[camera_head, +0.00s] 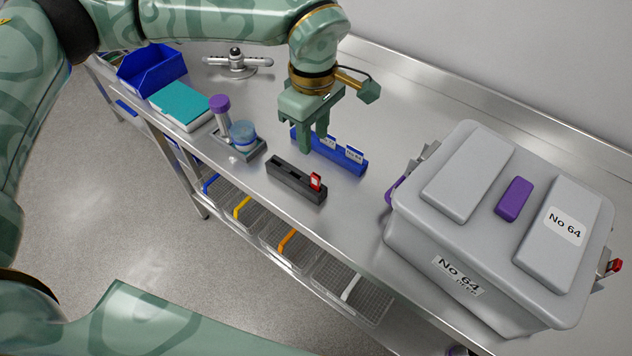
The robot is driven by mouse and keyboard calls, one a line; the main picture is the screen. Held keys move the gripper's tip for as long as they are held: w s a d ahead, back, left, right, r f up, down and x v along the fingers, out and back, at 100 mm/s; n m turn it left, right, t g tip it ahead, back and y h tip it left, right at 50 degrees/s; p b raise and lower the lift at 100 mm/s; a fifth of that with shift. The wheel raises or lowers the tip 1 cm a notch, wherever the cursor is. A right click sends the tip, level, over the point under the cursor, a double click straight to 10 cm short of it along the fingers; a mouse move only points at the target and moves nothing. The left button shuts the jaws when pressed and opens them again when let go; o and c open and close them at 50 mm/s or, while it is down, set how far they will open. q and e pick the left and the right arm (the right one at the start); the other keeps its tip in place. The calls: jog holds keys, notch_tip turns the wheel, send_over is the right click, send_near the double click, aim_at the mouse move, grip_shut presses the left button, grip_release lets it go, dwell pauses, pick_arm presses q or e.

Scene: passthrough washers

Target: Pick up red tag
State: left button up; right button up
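A small red tag (315,181) stands upright in the right end of a black slotted holder (284,178) on the metal table. My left gripper (314,146) points down above and behind the black holder, in front of a blue holder (349,164). Its fingers are apart from the red tag, and I see nothing held between them. They look close together from this angle, so I cannot tell how far they are open. Another red piece (614,265) shows at the right side of the grey box. My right gripper is out of view.
A large grey lidded box (420,235) marked No 64 fills the table's right. White labels stand in the blue holder. A rack with cylinders (248,154), a teal-topped box (180,104) and a blue bin (150,68) stand left. Wire baskets (345,287) lie below.

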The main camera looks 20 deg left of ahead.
pick_arm(q)
send_over(316, 174)
jog(key=f, duration=0.5)
jog(key=shift+w+a+f+b, duration=0.2)
jog(key=shift+a+f+b, duration=0.1)
jog(key=shift+f, duration=0.1)
jog(key=f, duration=0.4)
jog(key=f+b, duration=0.1)
jog(key=f, duration=0.1)
jog(key=shift+s+d, duration=0.2)
jog(key=shift+d, duration=0.1)
grip_shut()
